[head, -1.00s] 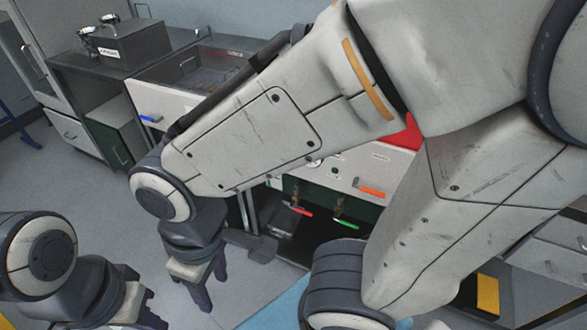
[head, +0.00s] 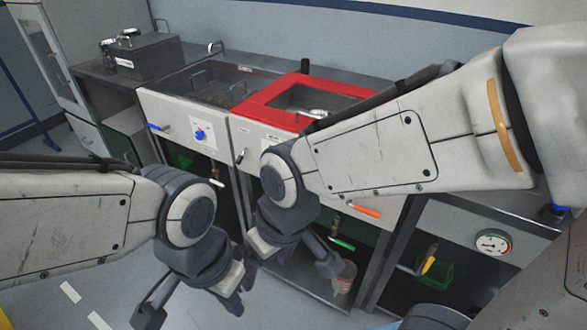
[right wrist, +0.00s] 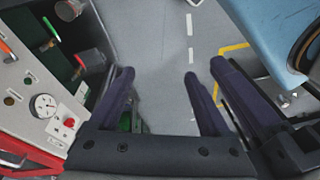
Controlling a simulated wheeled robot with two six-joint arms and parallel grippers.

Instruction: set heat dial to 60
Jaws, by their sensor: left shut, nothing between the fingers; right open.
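A blue dial knob (head: 200,134) on a pale plate sits on the front panel of the left unit in the head view. In the right wrist view a red dial knob (right wrist: 69,122) on a white plate sits beside a round gauge (right wrist: 43,105). I cannot read the labels to tell which is the heat dial. My left gripper (head: 238,292) is shut and empty, low in front of the units and apart from both knobs. My right gripper (head: 266,252) hangs in front of the red-topped unit; its fingers (right wrist: 160,78) are open and empty, pointing past the panel.
A red-framed basin (head: 262,114) tops the middle unit. Orange (head: 366,211) and green (head: 342,243) handles stick out in front. A bucket (head: 344,278) stands beneath. Another gauge (head: 493,243) is at the right. The grey floor (head: 70,270) has open room at the left.

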